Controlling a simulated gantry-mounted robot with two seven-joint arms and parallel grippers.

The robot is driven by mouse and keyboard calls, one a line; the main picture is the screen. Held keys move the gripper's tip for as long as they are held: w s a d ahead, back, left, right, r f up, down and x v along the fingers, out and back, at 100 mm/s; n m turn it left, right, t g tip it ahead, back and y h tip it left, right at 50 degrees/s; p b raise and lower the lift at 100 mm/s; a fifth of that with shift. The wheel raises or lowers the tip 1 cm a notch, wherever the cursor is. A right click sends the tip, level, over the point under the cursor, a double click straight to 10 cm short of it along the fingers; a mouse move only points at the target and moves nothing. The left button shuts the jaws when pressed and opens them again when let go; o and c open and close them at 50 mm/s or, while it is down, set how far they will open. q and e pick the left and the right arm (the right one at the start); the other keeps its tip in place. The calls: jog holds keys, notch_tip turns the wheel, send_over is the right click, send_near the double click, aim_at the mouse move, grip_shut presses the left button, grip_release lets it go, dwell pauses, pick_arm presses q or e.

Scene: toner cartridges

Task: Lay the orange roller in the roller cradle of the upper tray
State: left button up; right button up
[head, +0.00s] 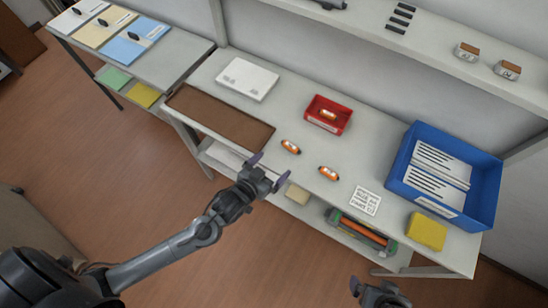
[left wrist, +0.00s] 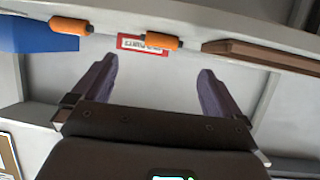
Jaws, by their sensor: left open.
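Two small orange pieces with pale tops, (head: 290,146) and (head: 329,173), lie on the grey table near its front edge. A similar orange piece (head: 327,114) is inside a red bin (head: 313,120). A long orange roller-like bar (head: 362,233) lies in a dark unit with green ends on the lower shelf. I cannot make out a roller cradle or which thing is the upper tray. My left gripper (head: 268,170) is open and empty, in front of the table edge. In the left wrist view its fingers (left wrist: 156,68) are spread. My right gripper (head: 378,295) is at the bottom edge, its jaws unclear.
A brown tray (head: 180,99) lies at the table's left front, with a white box (head: 247,79) behind it. A blue crate (head: 486,192), a yellow block (head: 427,231) and a printed card (head: 365,200) stand at right. A high shelf (head: 430,45) runs behind.

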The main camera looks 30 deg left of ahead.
pick_arm(q)
jog(key=s+a+g, duration=0.1)
jog(key=s+g, duration=0.4)
jog(key=s, duration=0.4)
jog(key=shift+a+y, duration=0.25)
jog(key=shift+y, duration=0.15)
jog(key=s+a+g, duration=0.1)
jog(key=s, duration=0.1)
jog(key=s+r+g, duration=0.1)
jog(key=s, duration=0.2)
jog(key=s+a+g, duration=0.1)
jog(key=s+g, duration=0.1)
jog(key=shift+s+a+r+y, duration=0.2)
jog(key=shift+s+a+y, duration=0.1)
jog(key=shift+s+y, duration=0.1)
jog(key=c, duration=0.3)
jog(key=shift+s+a+r+g, duration=0.1)
jog(key=shift+s+g, duration=0.2)
jog(key=shift+s, duration=0.05)
jog(key=c, duration=0.3)
jog(key=shift+c, duration=1)
